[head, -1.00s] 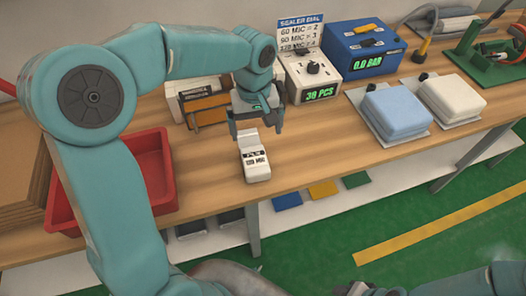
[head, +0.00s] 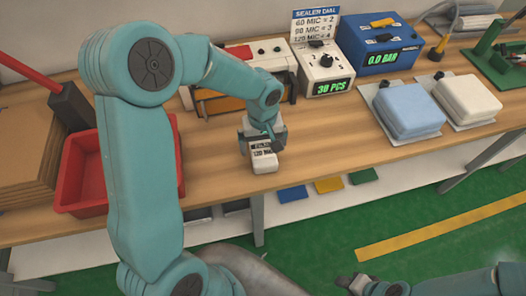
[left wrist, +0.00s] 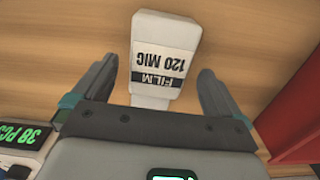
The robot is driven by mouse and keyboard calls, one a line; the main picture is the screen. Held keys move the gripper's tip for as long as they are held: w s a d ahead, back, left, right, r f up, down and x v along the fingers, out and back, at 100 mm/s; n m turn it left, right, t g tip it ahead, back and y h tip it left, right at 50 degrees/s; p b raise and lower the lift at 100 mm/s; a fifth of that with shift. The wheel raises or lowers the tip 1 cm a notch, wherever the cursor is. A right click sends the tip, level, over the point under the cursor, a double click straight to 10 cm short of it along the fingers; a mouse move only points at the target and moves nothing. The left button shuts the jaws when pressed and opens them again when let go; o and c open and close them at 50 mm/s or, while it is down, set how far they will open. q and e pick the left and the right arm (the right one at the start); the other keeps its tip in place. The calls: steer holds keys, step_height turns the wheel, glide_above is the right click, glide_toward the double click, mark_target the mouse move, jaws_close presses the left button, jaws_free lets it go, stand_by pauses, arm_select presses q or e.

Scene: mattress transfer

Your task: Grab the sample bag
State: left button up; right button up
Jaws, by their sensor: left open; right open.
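The sample bag is a small white pouch (head: 263,161) with a "FILM 120 MIC" label, lying on the wooden bench near its front edge. It also shows in the left wrist view (left wrist: 161,30), with its narrow end toward the gripper. My left gripper (head: 262,143) is low over the bag. In the left wrist view its two fingers (left wrist: 158,82) are open, one on each side of the bag, with visible gaps between. My right gripper (head: 350,283) is low at the bottom edge, away from the bag and partly cut off.
A red bin (head: 85,185) stands left on the bench (head: 330,150). Behind the gripper are a sealer (head: 255,52) and a dial box reading 38 PCS (head: 322,72). A blue 0.0 BAR unit (head: 378,45) and blue (head: 402,110) and white (head: 468,100) folded pads lie to the right.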

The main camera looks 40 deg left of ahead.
mark_target(263, 149)
arm_select(q)
steer(key=shift+f, duration=1.5)
steer(key=shift+r, duration=0.1)
steer(key=c, duration=1.1)
